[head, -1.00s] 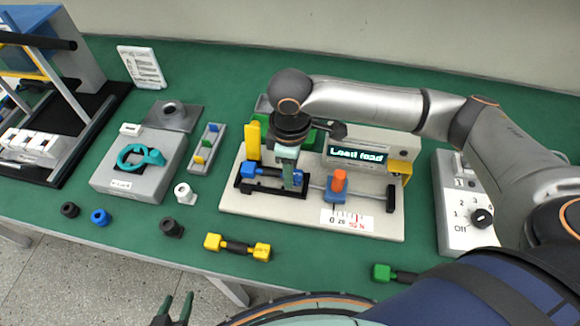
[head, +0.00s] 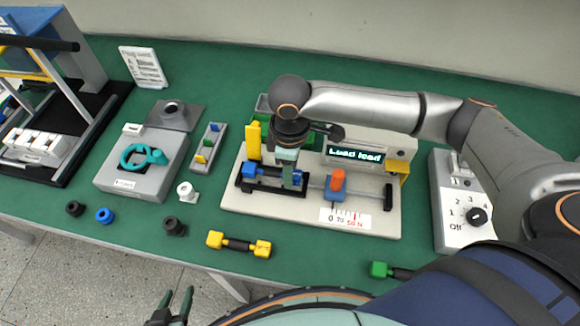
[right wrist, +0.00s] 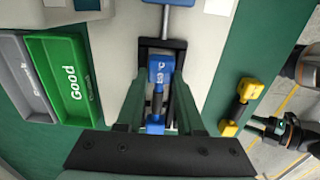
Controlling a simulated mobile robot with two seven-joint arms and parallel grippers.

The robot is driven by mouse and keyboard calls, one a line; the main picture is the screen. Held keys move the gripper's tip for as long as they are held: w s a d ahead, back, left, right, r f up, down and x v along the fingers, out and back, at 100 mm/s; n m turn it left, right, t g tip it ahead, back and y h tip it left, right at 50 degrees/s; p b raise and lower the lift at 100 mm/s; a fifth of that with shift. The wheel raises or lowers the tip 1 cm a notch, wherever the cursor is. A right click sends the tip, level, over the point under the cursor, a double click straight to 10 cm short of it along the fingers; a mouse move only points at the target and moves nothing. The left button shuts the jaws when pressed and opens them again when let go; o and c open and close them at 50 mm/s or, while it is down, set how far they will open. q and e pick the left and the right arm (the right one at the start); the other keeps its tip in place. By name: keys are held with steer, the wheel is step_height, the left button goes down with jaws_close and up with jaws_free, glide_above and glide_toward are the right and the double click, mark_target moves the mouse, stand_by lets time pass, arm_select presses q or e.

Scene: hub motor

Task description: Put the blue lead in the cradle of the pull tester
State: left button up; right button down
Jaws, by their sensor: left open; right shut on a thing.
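The blue lead (head: 262,172) has a blue block at each end and a dark middle. It lies level at the black cradle (head: 268,188) on the left of the pull tester (head: 255,205); whether it is fully seated is hard to tell. My right gripper (head: 290,180) reaches down from above and is shut on the lead. In the right wrist view the lead (right wrist: 159,68) lies between the two fingers (right wrist: 157,105), partly hidden by them. My left gripper (head: 175,306) is open and empty at the bottom edge, away from the tester.
The tester has a blue slider with orange knob (head: 337,182) and a "Load lead" display (head: 355,153). A yellow lead (head: 238,244) and green lead (head: 380,270) lie in front. A switch box (head: 462,205) stands right. A green "Good" bin (right wrist: 68,75) stands beside the tester.

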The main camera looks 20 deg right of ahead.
steer(key=shift+f, duration=0.5)
stand_by(0.5)
steer(key=shift+c, duration=2.3)
jaws_free()
step_height(320, 180, up, 13)
steer(key=p, duration=0.1)
steer(key=shift+f+p, duration=0.2)
steer(key=shift+p, duration=0.1)
